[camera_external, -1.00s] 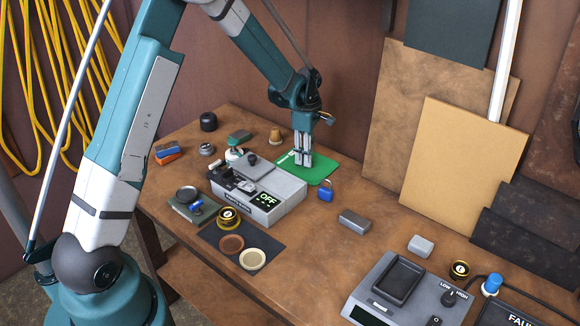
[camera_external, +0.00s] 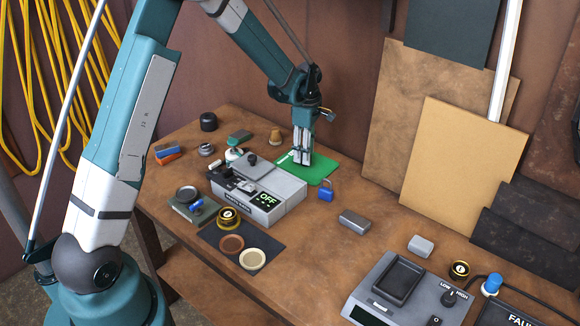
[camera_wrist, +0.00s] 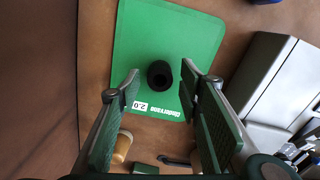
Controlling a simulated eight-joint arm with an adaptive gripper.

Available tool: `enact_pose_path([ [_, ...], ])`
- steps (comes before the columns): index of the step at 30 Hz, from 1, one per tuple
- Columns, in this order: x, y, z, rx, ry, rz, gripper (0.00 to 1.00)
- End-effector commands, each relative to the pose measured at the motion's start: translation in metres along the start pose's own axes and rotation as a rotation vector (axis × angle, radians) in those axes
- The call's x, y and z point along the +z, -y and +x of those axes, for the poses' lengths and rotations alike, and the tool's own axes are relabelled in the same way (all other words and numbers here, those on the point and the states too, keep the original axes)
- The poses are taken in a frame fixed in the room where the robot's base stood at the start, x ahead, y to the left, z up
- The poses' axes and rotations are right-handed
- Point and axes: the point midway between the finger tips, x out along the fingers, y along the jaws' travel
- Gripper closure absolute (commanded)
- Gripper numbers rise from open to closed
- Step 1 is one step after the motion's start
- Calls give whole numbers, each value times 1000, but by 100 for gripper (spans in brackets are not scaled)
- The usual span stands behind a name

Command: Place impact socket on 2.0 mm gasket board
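The 2.0 mm gasket board is a flat green sheet (camera_external: 322,168) on the workbench behind the grey box; in the wrist view the green board (camera_wrist: 200,38) shows a "2.0" label near its lower edge. A black impact socket (camera_wrist: 161,74) stands on the board, hole facing the camera. My gripper (camera_external: 302,162) is above the board, pointing down. In the wrist view my gripper (camera_wrist: 160,74) is open, with one finger on each side of the socket and visible gaps between. In the external view the fingers hide the socket.
A grey box reading OFF (camera_external: 262,199) stands close in front of the board. A blue padlock (camera_external: 326,192) is to its right, and a tan bung (camera_external: 275,136) and black cap (camera_external: 208,121) lie to the left.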

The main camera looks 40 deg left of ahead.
Motion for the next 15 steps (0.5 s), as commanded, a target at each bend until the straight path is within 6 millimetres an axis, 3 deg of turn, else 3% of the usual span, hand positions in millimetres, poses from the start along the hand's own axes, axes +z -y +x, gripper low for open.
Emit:
enact_pose_path([
  [15,0,1,-75,0,0,0,64],
])
